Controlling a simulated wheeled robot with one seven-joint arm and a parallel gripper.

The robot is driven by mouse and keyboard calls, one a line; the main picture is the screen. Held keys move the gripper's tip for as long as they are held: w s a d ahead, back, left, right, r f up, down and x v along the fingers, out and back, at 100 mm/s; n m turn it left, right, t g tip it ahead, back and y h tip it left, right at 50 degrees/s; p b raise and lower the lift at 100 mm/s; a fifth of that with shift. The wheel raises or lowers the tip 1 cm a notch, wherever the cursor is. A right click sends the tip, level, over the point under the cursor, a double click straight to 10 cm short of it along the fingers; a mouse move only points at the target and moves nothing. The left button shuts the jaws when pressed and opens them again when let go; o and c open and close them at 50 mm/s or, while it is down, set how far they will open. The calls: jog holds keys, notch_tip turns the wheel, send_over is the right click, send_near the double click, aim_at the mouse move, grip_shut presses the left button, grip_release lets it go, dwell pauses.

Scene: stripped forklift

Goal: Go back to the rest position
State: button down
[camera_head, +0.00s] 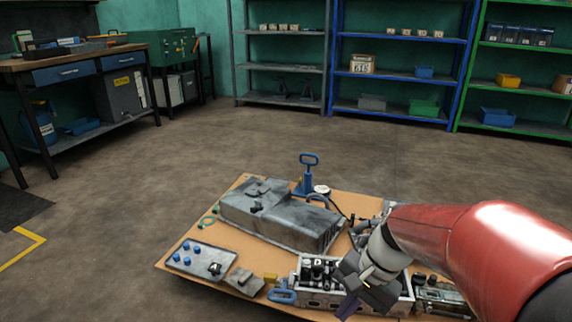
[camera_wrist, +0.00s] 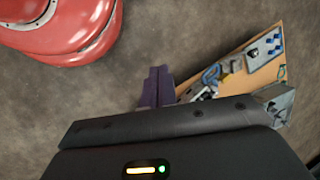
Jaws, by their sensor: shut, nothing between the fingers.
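My gripper (camera_head: 346,304) is in the lower right of the head view, at the end of my red and white arm. It is above the near edge of a wooden board (camera_head: 225,240) that holds forklift parts. Its fingers show as dark purple pieces in the wrist view (camera_wrist: 155,88), close together with nothing between them. The board also shows at the right of the wrist view (camera_wrist: 265,77). My arm hides the right part of the board.
The board bears a grey metal housing (camera_head: 285,218), a blue-handled tool (camera_head: 308,175), a grey tray (camera_head: 202,261) with blue pieces and a blue handle (camera_head: 283,292). A workbench (camera_head: 70,61) stands left. Blue shelves (camera_head: 392,73) stand behind. The floor between is clear.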

jog(key=s+d+r+n+t+h+p, duration=0.2)
jog(key=s+r+n+t, duration=0.4)
jog(key=r, duration=0.5)
jog(key=shift+s+d+n+h+p, duration=0.45)
jog(key=shift+s+d+h, duration=0.45)
jog(key=shift+s+h, duration=0.3)
jog(key=c, duration=2.1)
grip_release()
jog(key=shift+r, duration=0.1)
